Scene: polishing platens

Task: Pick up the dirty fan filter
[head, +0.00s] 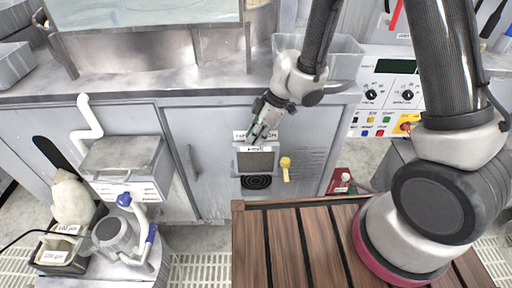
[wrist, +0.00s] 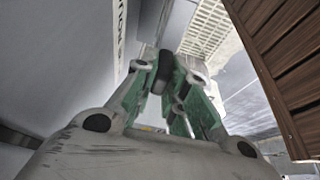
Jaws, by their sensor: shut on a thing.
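The dirty fan filter (head: 256,161) is a dark grey square panel in a light frame, upright in front of the grey cabinet face. It has a small label at its top edge. My gripper (head: 258,134) is at the filter's top edge, pointing down, and is shut on it. In the wrist view, the green fingers of my gripper (wrist: 168,80) close around a small dark part. The filter's panel is not clear in that view. A black round fan grille (head: 256,182) shows just below the filter.
A yellow knob or key (head: 285,166) sticks out right of the filter. A brown slatted wooden top (head: 330,245) stands in front, to the right. A grey cart with a polishing machine (head: 125,175) stands left. The counter (head: 190,88) overhangs the cabinet.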

